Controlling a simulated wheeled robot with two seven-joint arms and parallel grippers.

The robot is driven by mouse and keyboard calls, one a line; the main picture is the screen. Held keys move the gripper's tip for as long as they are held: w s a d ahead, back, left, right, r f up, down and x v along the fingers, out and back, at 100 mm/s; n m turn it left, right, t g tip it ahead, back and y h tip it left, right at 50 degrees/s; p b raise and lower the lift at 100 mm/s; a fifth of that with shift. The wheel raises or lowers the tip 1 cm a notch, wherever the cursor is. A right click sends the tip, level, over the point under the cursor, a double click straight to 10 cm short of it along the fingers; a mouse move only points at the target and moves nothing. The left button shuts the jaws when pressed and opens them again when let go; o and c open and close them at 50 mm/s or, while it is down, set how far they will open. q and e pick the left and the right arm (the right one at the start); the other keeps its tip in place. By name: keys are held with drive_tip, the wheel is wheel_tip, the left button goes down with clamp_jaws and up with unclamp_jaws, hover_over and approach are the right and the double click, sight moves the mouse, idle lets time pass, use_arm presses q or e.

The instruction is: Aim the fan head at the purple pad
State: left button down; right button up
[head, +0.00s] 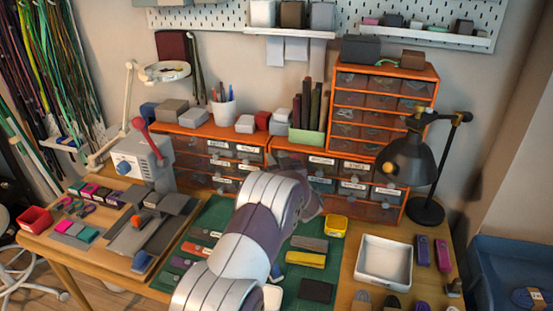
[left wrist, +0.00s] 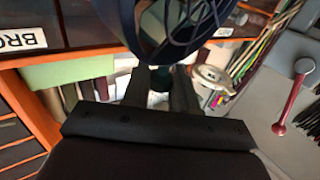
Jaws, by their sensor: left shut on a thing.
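My left arm reaches over the middle of the table in the head view and ends at my left gripper (head: 309,207), low in front of the drawer units. In the left wrist view the dark, ribbed round cage of the fan head (left wrist: 190,28) fills the top middle. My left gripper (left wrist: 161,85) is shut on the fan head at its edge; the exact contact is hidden. In the head view my arm hides the fan. Purple items (head: 422,250) lie at the right of the table; I cannot tell which thing is the purple pad. My right gripper is not in view.
A green mat (head: 213,218) with several small items lies under my arm. A white tray (head: 384,260) and a black desk lamp (head: 411,160) stand to the right. Orange drawer units (head: 385,105) close off the back. Grey blocks and a red-handled device (head: 140,158) stand left.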

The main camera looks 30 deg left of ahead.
use_arm(q)
drive_tip(key=shift+r, duration=0.35)
drive_tip(key=c, duration=1)
unclamp_jaws()
drive_tip(key=shift+f, duration=0.15)
drive_tip(key=v, duration=1.2)
drive_tip(key=shift+s+d, duration=0.25)
